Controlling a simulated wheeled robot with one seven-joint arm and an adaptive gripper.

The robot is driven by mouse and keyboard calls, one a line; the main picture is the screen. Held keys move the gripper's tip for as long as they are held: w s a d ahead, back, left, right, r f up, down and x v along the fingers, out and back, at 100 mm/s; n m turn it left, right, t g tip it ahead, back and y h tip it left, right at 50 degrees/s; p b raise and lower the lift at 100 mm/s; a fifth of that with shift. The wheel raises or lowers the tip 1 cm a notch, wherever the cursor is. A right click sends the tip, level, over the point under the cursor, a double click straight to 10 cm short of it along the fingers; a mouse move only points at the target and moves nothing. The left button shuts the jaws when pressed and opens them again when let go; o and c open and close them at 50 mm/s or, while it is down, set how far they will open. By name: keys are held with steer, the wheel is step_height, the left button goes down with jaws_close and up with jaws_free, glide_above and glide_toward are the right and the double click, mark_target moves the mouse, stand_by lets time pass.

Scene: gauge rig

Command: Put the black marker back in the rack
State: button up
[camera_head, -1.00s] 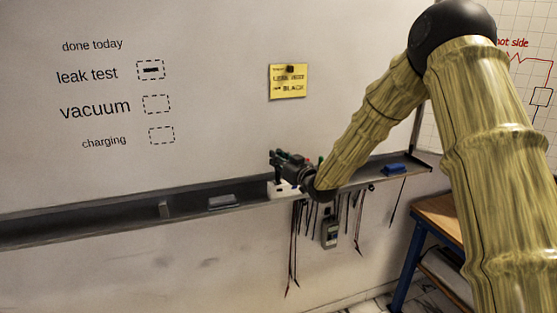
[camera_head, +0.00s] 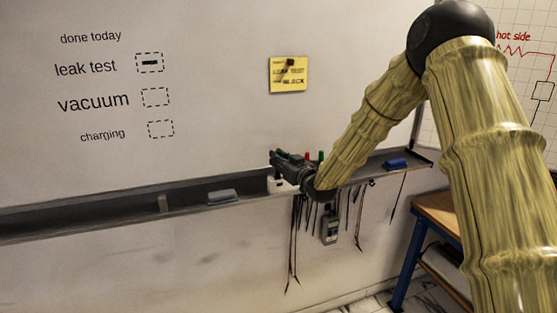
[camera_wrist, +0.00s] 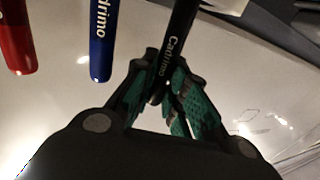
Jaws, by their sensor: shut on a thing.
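In the wrist view my gripper (camera_wrist: 165,92) is shut on the black marker (camera_wrist: 178,40), which has white "Cadrimo" lettering. The marker's upper end runs out of the top of that view. In the head view my gripper (camera_head: 279,160) is at the ledge, over the white rack (camera_head: 277,184), which it partly hides. The black marker cannot be told apart from the dark gripper there. A red marker (camera_wrist: 17,40) and a blue marker (camera_wrist: 103,40) stand left of the black one in the wrist view. Whether the black marker's end is inside a rack hole cannot be seen.
A dark ledge (camera_head: 100,219) runs along the whiteboard, with a grey eraser (camera_head: 222,196) and a blue block (camera_head: 395,164) on it. Cables and a meter (camera_head: 330,230) hang below. A yellow note (camera_head: 288,75) is on the board. A wooden bench (camera_head: 438,212) stands at right.

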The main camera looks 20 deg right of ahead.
steer(key=o, duration=1.4)
steer(key=shift+r, duration=0.1)
steer(key=shift+r+p, duration=1.8)
steer(key=shift+r, duration=3.15)
